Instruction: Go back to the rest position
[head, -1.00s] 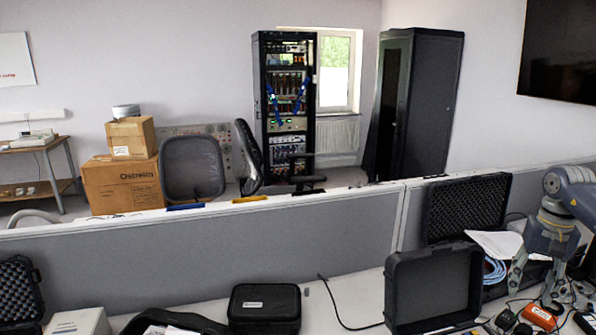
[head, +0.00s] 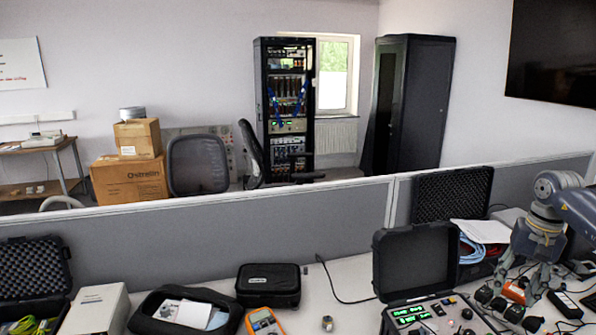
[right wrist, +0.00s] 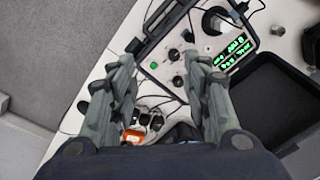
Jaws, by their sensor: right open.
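My right gripper (head: 518,288) is at the right of the head view, pointing down over the right part of the desk. In the right wrist view its two fingers (right wrist: 158,66) are apart with nothing between them. Below them are dark connectors and an orange block (right wrist: 133,137), which also shows near the gripper in the head view (head: 514,292). A control unit with green displays (head: 412,316) stands to the left of the gripper in an open black case (head: 408,262). My left gripper is not in view.
A grey partition (head: 200,232) runs behind the desk. A black zipped case (head: 268,284), an open pouch (head: 150,322), a white box (head: 95,310) and an orange meter (head: 262,322) stand left. An open foam-lined case (head: 452,195) stands behind the control unit.

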